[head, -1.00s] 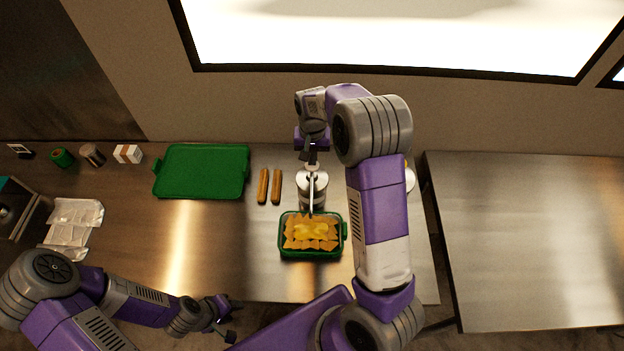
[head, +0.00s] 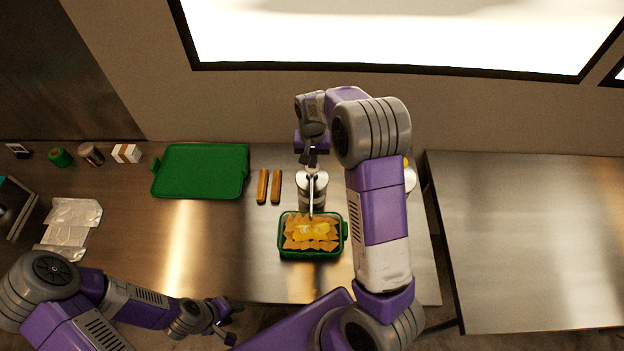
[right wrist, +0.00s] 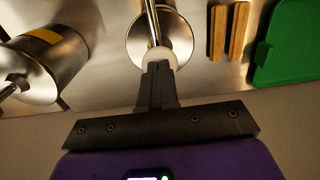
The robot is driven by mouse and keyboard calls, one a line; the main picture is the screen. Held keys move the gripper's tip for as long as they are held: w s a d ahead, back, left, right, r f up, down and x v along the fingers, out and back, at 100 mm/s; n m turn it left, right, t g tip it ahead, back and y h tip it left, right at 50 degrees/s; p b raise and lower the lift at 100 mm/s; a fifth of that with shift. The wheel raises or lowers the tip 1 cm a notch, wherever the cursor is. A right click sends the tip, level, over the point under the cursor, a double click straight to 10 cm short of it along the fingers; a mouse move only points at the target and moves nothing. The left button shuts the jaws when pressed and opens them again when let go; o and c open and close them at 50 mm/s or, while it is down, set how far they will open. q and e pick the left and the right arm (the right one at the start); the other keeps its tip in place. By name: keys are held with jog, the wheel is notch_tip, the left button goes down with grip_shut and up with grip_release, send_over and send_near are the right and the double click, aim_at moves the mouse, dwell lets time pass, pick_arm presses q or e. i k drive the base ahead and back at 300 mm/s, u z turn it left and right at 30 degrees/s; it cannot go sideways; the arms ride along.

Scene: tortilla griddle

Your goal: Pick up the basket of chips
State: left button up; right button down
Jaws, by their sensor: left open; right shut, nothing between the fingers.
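The green basket (head: 311,254) of chips stands on the steel counter, in the middle of the head view. Tortilla chips with a yellow topping (head: 311,234) fill it, and a handle shows on its right side. My right gripper (head: 312,158) is beyond the basket, over a metal dispenser (head: 311,190) with a long spout or handle. In the right wrist view the right gripper (right wrist: 158,75) is shut, its fingertips close to the dispenser's pale top; contact is unclear. My left gripper (head: 228,318) is open and empty at the counter's front edge, left of the basket.
A green tray (head: 200,171) and two wooden pieces (head: 269,186) lie at the back left. A second metal canister (right wrist: 40,62) stands near the right gripper. Foil-like packets (head: 70,225) lie far left. The counter left of the basket is clear.

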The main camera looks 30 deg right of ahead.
aim_at(324, 237)
jog(key=k, duration=1)
